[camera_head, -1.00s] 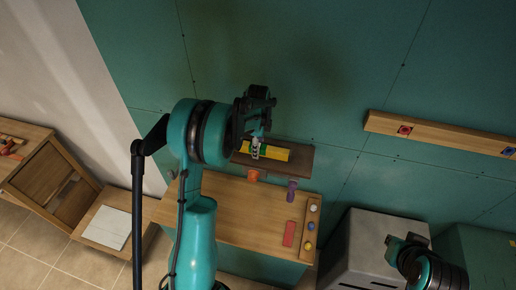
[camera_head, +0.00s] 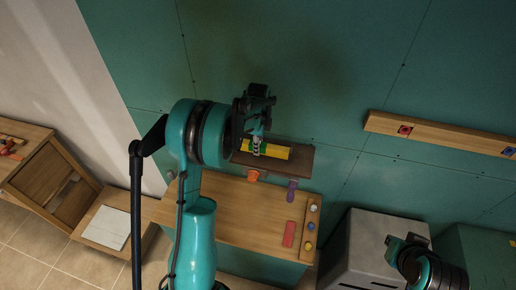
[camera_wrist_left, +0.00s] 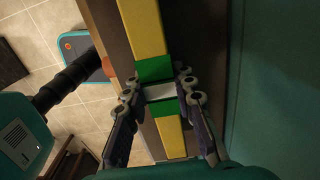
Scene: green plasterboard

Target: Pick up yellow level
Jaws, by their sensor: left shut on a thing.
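The yellow level (camera_head: 277,152), with green bands and a pale middle, is at the brown wall shelf (camera_head: 304,160) in the head view. My left gripper (camera_head: 257,146) is shut on its middle from above. In the left wrist view the level (camera_wrist_left: 145,30) runs lengthwise between the two fingers of my left gripper (camera_wrist_left: 160,92), which grip its pale section. I cannot tell whether the level still touches the shelf. My right gripper (camera_head: 402,245) is at the lower right, away from the level; its finger opening is unclear.
Below the shelf is a wooden table (camera_head: 240,215) with a red block (camera_head: 289,234) and a strip of coloured knobs (camera_head: 311,228). An orange item (camera_head: 253,175) and a purple item (camera_head: 292,190) show just under the shelf. A wooden rail (camera_head: 450,135) is on the green wall at right.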

